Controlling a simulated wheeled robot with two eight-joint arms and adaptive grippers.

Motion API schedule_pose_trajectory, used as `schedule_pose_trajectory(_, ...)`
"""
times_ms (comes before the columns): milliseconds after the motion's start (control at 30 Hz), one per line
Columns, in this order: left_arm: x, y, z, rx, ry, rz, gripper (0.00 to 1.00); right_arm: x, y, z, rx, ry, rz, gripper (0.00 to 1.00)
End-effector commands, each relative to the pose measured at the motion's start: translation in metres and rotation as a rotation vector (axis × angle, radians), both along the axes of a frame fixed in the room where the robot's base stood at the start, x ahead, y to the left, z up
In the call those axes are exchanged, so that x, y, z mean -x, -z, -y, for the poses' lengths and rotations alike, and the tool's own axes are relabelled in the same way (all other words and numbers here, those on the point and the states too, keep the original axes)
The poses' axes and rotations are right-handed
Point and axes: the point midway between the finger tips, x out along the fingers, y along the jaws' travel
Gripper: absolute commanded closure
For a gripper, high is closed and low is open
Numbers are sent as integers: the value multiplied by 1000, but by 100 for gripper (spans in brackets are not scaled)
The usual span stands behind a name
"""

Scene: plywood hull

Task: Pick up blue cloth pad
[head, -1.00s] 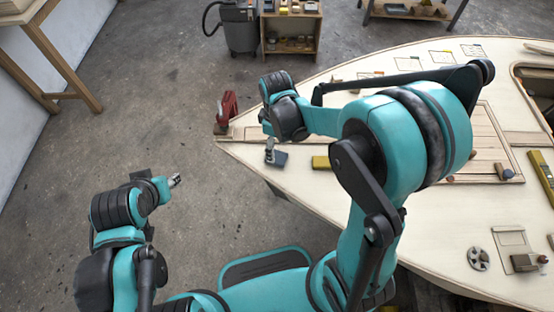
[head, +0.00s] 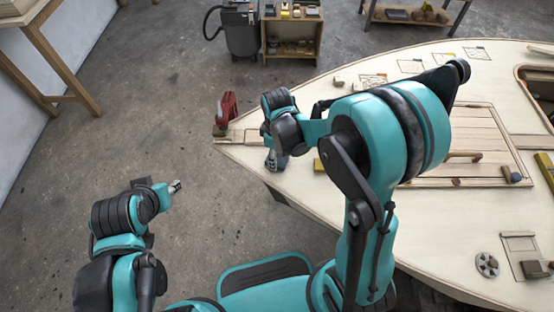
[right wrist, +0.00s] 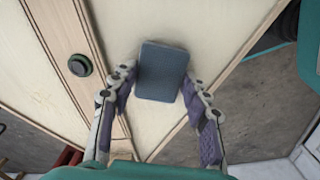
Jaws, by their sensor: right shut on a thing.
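The blue cloth pad (right wrist: 162,72) is a dark blue-grey rounded rectangle between the fingertips of my right gripper (right wrist: 160,83) in the right wrist view. The fingers meet its two side edges, and the gripper is shut on it. In the head view my right gripper (head: 275,163) is over the narrow left end of the pale plywood hull (head: 300,200) and hides most of the pad. I cannot tell whether the pad touches the deck. My left gripper (head: 175,186) is away from the hull, above the floor; its fingers are too small to judge.
A red clamp (head: 227,108) stands at the hull's tip. A yellow block (head: 319,165) lies right of my right gripper.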

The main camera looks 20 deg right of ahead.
Motion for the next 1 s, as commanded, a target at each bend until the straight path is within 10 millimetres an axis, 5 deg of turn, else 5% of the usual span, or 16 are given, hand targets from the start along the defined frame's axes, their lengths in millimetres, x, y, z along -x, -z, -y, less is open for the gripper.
schedule_pose_trajectory(333, 0, -5, 0, 0, 0, 0, 62, 0, -8, 0, 0, 0, 0, 73)
schedule_pose_trajectory(567, 0, -25, 0, 0, 0, 0, 62, 0, -45, 0, 0, 0, 0, 73)
schedule_pose_trajectory(1000, 0, -59, 0, 0, 0, 0, 62, 71, -100, 63, 0, 3, 0, 73)
